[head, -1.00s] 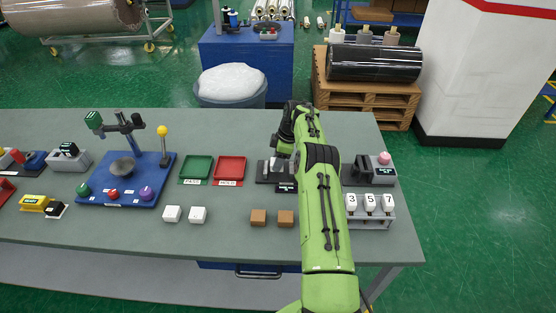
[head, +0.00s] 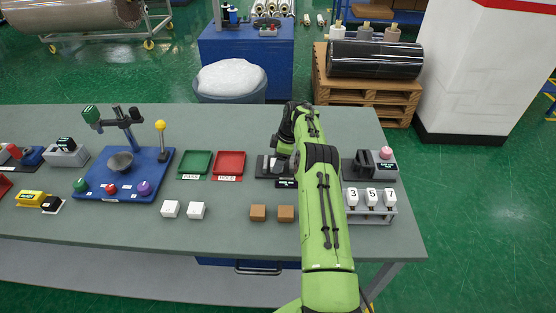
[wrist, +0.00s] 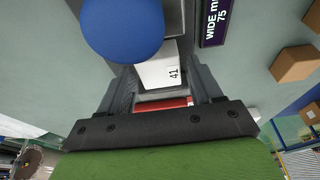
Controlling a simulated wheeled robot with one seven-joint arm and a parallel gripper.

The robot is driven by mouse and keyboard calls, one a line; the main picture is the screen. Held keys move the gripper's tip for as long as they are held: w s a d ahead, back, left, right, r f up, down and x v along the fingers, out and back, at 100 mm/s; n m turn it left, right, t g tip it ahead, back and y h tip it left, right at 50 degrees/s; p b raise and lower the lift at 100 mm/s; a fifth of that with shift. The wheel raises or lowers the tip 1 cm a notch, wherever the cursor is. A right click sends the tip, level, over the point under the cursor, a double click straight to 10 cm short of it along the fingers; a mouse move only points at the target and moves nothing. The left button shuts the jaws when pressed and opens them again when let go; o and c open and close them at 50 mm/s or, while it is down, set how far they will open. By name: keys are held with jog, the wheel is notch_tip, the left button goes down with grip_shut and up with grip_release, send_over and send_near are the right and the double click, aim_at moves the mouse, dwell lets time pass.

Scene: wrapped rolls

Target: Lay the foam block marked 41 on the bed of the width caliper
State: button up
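The foam block marked 41 (wrist: 158,70) is white and lies between the fingers of my gripper (wrist: 163,82) in the wrist view. Both fingers are close against its sides, and the number faces the camera. The width caliper (head: 263,167) is a dark and grey device on the bench, left of my arm in the head view. A big blue rounded part (wrist: 122,28) hides some of the block's surroundings in the wrist view. Whether the block rests on the bed cannot be told. In the head view my arm hides the gripper.
Two brown blocks (head: 272,213), two white blocks (head: 183,209), a green tray (head: 195,163) and a red tray (head: 229,163) lie leftward. A rack with blocks 3, 5, 7 (head: 371,210) is at right.

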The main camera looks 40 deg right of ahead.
jog(key=shift+o, duration=0.7)
jog(key=p+v, duration=0.4)
jog(key=v, duration=1.1)
jog(key=shift+r+p, duration=0.4)
